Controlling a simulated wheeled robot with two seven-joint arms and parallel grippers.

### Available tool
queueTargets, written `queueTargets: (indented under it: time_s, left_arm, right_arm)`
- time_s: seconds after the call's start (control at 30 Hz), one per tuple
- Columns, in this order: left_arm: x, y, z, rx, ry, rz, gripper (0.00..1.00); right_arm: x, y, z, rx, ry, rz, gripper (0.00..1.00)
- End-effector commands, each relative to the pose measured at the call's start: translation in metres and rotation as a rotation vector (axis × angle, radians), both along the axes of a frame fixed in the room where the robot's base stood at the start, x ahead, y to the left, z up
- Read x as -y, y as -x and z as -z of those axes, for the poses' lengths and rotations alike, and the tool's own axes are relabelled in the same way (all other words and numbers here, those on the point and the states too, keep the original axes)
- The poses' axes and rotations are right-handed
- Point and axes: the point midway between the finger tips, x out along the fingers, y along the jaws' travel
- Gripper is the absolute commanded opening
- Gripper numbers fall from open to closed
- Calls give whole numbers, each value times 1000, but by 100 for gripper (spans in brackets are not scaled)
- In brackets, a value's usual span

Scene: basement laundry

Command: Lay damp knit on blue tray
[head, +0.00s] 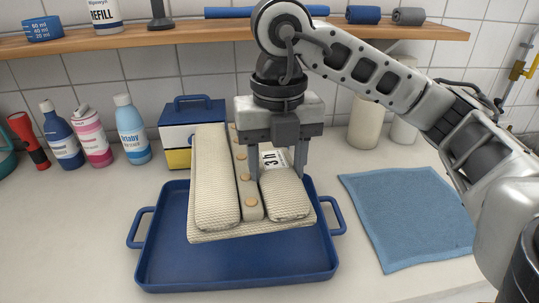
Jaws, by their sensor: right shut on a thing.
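The damp knit (217,190) is a folded cream cardigan with a ribbed texture and tan buttons. It is above the blue tray (235,270), covering the back and middle of it in the head view. The tray's front floor and both side handles show. I cannot tell whether the knit's underside touches the tray. My right gripper (278,172) points down from above and is shut on the knit near its button band. A white label with dark print shows between the fingers. My left gripper is not in view.
A blue cloth (411,217) lies flat right of the tray. Several bottles, including a light blue one (131,130), stand along the wall at left. A blue-and-white box (185,118) stands behind the tray. A wooden shelf (180,36) runs above. Clear counter lies left of the tray.

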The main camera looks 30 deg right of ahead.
Motion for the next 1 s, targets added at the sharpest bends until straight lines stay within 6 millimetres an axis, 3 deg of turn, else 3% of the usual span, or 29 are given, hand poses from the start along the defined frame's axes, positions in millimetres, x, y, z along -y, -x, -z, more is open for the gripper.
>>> queueTargets:
  time_s: [0.1,0.43,0.8,0.83,0.9,1.0]
  left_arm:
    - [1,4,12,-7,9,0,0]
    - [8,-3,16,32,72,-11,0]
    - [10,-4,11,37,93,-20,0]
    - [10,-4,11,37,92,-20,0]
    - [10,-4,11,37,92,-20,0]
    - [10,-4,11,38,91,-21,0]
  right_arm:
    - [0,0,14,1,-1,-1,13]
    - [0,0,51,1,-1,-2,13]
    - [0,0,56,1,-1,-2,13]
    - [0,0,56,1,-1,-2,56]
    - [0,0,56,1,-1,-2,75]
    - [0,0,56,1,-1,-2,76]
